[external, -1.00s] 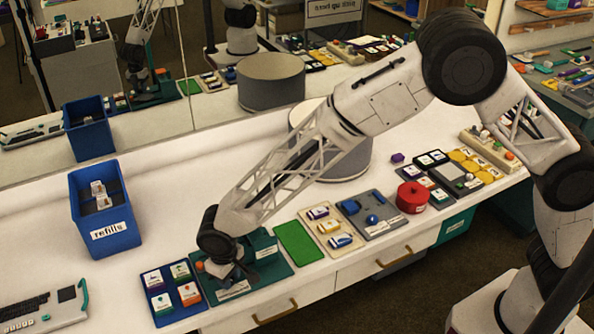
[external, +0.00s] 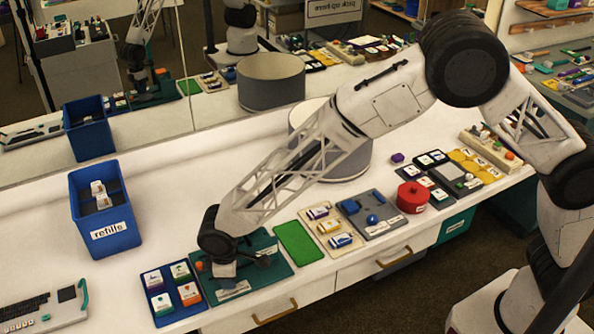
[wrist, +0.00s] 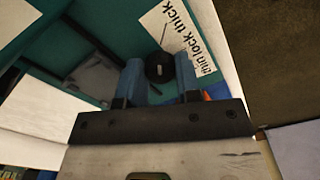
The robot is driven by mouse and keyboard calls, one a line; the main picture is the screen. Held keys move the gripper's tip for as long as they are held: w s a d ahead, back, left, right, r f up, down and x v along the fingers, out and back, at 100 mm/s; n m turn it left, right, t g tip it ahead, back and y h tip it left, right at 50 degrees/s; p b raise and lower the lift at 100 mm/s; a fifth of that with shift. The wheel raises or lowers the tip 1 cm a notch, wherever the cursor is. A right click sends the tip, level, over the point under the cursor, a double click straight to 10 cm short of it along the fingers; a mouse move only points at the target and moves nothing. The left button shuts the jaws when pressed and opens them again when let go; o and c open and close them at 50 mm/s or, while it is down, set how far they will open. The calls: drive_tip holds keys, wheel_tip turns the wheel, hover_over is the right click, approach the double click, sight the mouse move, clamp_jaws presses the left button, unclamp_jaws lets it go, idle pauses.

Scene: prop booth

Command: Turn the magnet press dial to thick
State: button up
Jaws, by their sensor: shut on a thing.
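The magnet press (external: 278,270) is a teal board with raised parts, at the front edge of the white counter in the external view. In the wrist view its dial (wrist: 159,68) is a small dark round knob with a pale mark. In the external view my gripper (external: 222,268) is low over the press's left part, and the dial is hidden there. I cannot tell which setting the dial points to.
A blue tray (external: 172,294) of square magnets lies just left of the press. A green mat (external: 298,243) lies right of it. A grey cylinder (external: 345,160) stands farther back, with open counter between.

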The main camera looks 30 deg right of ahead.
drive_tip(key=o, duration=0.9)
